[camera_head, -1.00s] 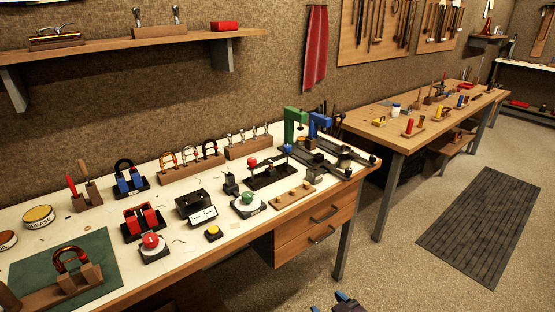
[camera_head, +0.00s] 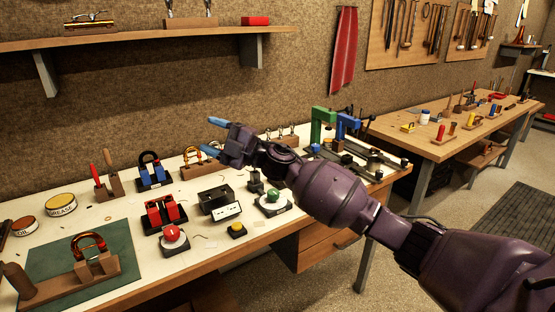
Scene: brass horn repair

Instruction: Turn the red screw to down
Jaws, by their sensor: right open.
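A round red knob (camera_head: 172,233) with a pale mark sits on a white and dark base near the bench's front edge. I cannot tell for certain that it is the red screw. A similar green knob (camera_head: 274,196) stands to its right. Another small red-topped piece, on a black stand further back, is now hidden behind my right arm. My right gripper (camera_head: 202,136), purple with blue fingertips, is open and empty. It appears above the back of the bench, fingers pointing left, apart from the red knob. My left gripper is out of view.
Around the red knob stand a red-block holder (camera_head: 164,212), a black box (camera_head: 218,203) and a yellow button (camera_head: 237,230). A green mat (camera_head: 80,262) with a horn-part holder lies at left. Green and blue clamps (camera_head: 322,124) stand at the bench's right end.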

